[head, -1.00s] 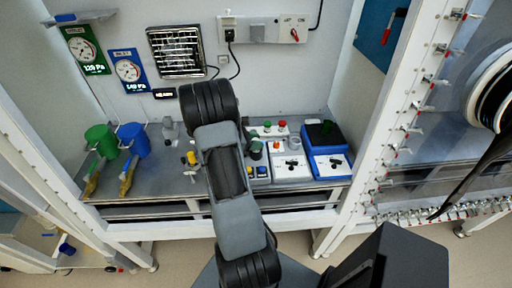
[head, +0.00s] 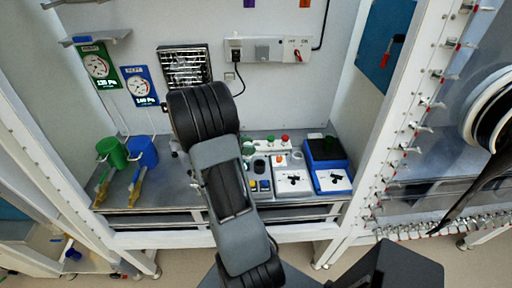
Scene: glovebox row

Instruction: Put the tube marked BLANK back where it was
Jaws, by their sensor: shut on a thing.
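My gripper is out of sight behind my own arm, which fills the middle of the head view, so its jaws and whatever they hold do not show. I cannot make out a tube marked BLANK or any such label. A white unit (head: 266,144) at the back of the bench has small green and red tops, which are too small to identify as caps or knobs. Part of the bench is hidden behind my arm.
A white device (head: 292,181) and a blue device (head: 331,178) stand at the right. A white frame post (head: 375,135) borders the bench. Bare bench (head: 165,180) shows left of my arm.

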